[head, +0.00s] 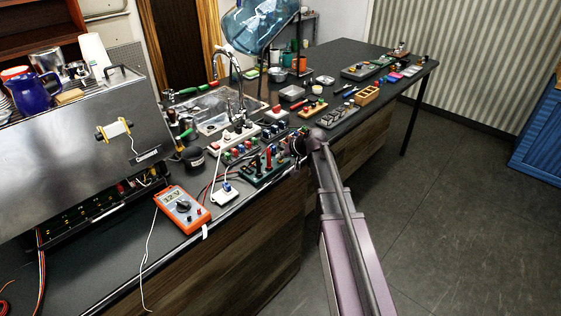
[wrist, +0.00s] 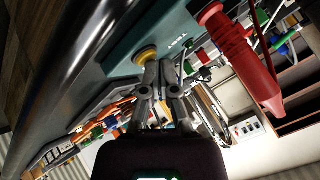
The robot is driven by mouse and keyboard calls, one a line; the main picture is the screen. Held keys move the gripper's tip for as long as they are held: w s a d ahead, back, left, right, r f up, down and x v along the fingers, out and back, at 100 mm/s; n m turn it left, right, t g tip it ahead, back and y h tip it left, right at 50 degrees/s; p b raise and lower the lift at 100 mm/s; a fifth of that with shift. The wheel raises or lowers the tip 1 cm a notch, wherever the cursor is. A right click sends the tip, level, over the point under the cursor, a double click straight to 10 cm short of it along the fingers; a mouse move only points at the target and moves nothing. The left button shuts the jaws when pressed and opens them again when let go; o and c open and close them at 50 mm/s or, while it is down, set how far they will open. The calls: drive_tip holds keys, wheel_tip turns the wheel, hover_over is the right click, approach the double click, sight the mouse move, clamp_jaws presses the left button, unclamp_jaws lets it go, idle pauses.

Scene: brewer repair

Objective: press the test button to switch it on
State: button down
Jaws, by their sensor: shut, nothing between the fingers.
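A round yellow button (wrist: 147,54) sits on a teal panel (wrist: 125,35) with small white lettering in the wrist view. I take it for the test button. My gripper (wrist: 160,68) is shut and empty, its fingertips close beside the button; I cannot tell whether they touch it. In the head view, my gripper (head: 299,146) is over the near edge of the counter, by the right end of a green board (head: 262,172) with red posts. The button is not discernible there.
A red-handled tool (wrist: 240,62) stands close to my fingers in the wrist view. An orange multimeter (head: 183,208) and a white socket block (head: 226,194) lie to the left. A steel machine (head: 75,145) stands further left. Open floor is at right.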

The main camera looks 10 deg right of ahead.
sight(281, 161)
drive_tip(key=shift+r, duration=0.1)
idle(0.5)
drive_tip(key=shift+r+p, duration=0.3)
drive_tip(key=shift+p, duration=0.2)
wheel_tip(281, 161, up, 6)
drive_tip(key=p, duration=0.6)
